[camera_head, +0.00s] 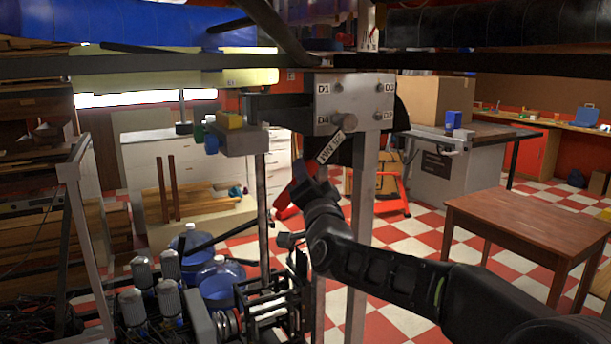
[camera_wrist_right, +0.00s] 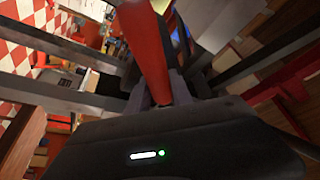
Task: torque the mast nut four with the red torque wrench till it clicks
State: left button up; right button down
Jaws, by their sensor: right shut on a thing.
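The light metal mast plate (camera_head: 358,101) stands in the middle of the head view, with labels D1, D2, D3 and D4 near its corners. The red torque wrench (camera_head: 283,213) slants down-left from the plate, with a white label marked NM on its shaft. Its round head (camera_head: 345,121) is at the D4 corner and covers nut four; how fully it is seated cannot be told. My right gripper (camera_head: 309,190) is shut on the wrench's red handle, which also shows between the fingers in the right wrist view (camera_wrist_right: 145,45). My left gripper is not in view.
Dark rotor arms (camera_head: 180,64) cross above the plate. A metal post (camera_head: 362,200) runs down below it. A small shelf with a yellow block (camera_head: 229,119) stands to the left. Motors and machinery (camera_head: 170,290) fill the lower left. A wooden table (camera_head: 520,215) stands at right.

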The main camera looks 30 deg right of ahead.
jog(key=shift+s+b, duration=0.85)
jog(key=shift+s, duration=0.45)
jog(key=shift+s+r+b, duration=0.1)
jog(key=shift+s+b, duration=0.45)
jog(key=shift+s, duration=0.65)
